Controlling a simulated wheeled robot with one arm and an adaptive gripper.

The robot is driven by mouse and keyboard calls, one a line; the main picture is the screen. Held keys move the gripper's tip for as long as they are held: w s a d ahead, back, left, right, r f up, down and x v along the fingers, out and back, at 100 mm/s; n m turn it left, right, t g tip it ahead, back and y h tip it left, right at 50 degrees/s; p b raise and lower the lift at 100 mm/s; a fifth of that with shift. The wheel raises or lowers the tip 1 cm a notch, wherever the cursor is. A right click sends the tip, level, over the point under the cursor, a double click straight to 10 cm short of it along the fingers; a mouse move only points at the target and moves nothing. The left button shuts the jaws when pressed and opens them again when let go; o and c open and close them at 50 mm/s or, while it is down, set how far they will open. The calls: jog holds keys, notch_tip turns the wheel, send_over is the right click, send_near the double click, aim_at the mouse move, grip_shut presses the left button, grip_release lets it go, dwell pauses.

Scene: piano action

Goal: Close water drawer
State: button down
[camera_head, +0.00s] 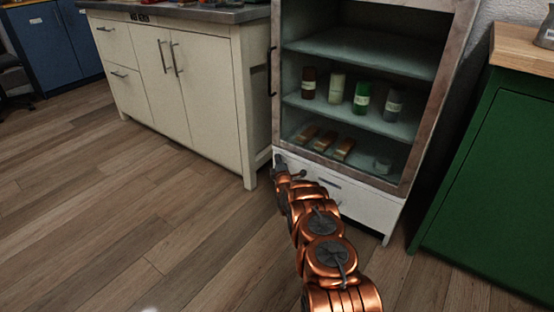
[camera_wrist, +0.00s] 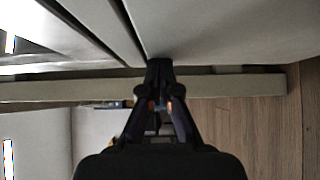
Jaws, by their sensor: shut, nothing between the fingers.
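A white drawer front (camera_head: 368,205) with a handle (camera_head: 330,183) is at the bottom of the glass-fronted cabinet. I cannot read a label that marks it as the water drawer, and my arm covers part of it. My gripper (camera_head: 281,162) is at the cabinet's lower left corner, beside the drawer front. In the wrist view my gripper (camera_wrist: 158,72) is shut and empty, with its fingertips close to a pale panel (camera_wrist: 225,35); I cannot tell whether they touch. How far the drawer stands open is not clear.
The cabinet frame (camera_head: 425,110) holds several bottles and small packets on its shelves. A cream counter unit (camera_head: 215,95) stands on the left, a green cabinet (camera_head: 490,185) on the right. The wooden floor (camera_head: 120,210) at left is clear.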

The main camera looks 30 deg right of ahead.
jog(key=s+a+p, duration=0.5)
jog(key=s+a, duration=0.2)
jog(key=s, duration=0.3)
jog(key=shift+s, duration=0.3)
jog(key=shift+a, duration=0.1)
